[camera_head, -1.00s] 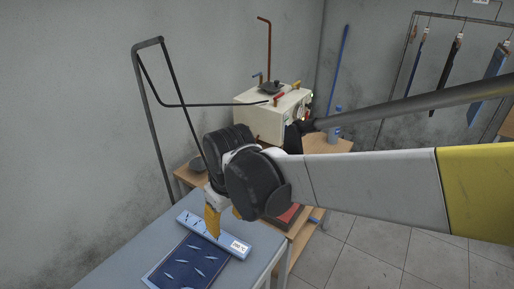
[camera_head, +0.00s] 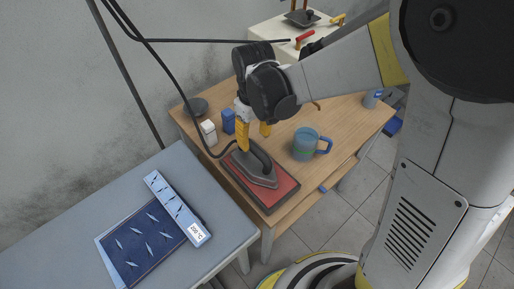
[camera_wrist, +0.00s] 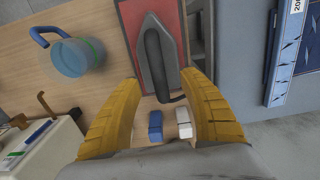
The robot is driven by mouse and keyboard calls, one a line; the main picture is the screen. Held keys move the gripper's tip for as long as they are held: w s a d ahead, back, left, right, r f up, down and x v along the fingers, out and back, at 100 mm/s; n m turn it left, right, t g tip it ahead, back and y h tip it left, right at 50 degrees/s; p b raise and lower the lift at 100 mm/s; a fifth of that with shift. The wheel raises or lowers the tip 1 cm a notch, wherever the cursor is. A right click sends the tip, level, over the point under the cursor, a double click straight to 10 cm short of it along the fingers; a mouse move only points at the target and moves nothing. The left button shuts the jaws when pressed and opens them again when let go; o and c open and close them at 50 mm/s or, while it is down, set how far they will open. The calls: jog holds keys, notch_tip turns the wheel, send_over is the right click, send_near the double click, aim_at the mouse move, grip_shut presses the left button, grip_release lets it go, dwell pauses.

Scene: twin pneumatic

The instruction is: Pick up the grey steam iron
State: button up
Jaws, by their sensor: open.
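The grey steam iron (camera_head: 257,171) rests flat on a red pad on the wooden table, its dark handle upward and a cord running from its rear. In the wrist view the iron (camera_wrist: 148,72) lies on the pad with its nose pointing to the top of the picture. My gripper (camera_head: 255,138) has yellow fingers and is open above the rear of the iron. In the wrist view the fingers of my gripper (camera_wrist: 165,92) are spread wide on either side of the handle's rear end. Nothing is between them in their grasp.
The red pad (camera_head: 285,189) lies at the wooden table's front edge. A blue-handled mug (camera_head: 306,145) stands right of the iron. White (camera_head: 208,132) and blue (camera_head: 229,121) small boxes stand behind it.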

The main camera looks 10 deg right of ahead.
aim_at(255, 148)
jog(key=f+b, duration=0.1)
jog(key=f, duration=0.2)
jog(key=f+b, duration=0.1)
jog(key=f, duration=0.3)
jog(key=shift+w+d+f, duration=0.1)
jog(key=shift+w+d, duration=0.05)
jog(key=shift+w, duration=0.05)
grip_shut()
